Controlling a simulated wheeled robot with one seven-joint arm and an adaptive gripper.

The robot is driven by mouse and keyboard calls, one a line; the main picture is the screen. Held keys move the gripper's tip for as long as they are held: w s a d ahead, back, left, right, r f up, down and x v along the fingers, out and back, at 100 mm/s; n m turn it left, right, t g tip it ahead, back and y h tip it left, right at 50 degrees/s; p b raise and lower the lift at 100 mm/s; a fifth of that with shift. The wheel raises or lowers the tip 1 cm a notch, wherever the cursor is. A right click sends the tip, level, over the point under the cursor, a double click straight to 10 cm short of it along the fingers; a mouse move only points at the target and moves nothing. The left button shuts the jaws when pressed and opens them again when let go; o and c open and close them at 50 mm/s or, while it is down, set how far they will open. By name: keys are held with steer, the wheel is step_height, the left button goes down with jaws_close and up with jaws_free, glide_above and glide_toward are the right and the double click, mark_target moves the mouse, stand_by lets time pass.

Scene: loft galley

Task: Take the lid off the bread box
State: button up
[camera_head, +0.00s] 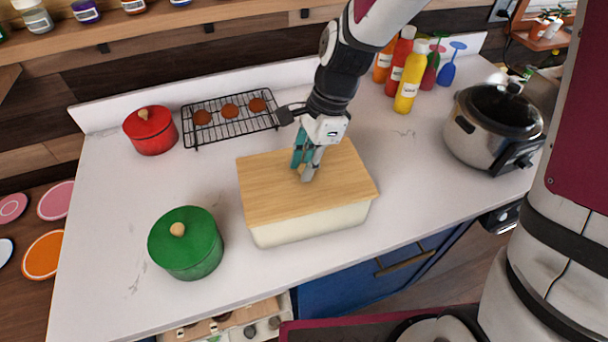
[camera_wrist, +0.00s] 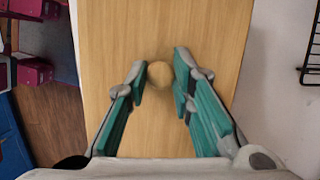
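The bread box (camera_head: 312,226) is a cream box in the middle of the white counter. Its flat wooden lid (camera_head: 270,190) lies on top and covers the opening. In the wrist view the lid (camera_wrist: 110,40) fills the middle, with a round wooden knob (camera_wrist: 160,75) on it. My gripper (camera_head: 306,172) points down over the lid; its teal fingertips also show in the wrist view (camera_wrist: 158,78). The fingers are open, one on each side of the knob. In the head view the fingers hide the knob.
A green pot (camera_head: 187,250) stands left of the box and a red pot (camera_head: 150,132) behind it. A cooling rack (camera_head: 230,128) lies behind the box. Sauce bottles (camera_head: 410,77) and a slow cooker (camera_head: 490,135) stand to the right. Counter left of the box is partly clear.

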jaws_close()
steer(key=shift+r, duration=0.1)
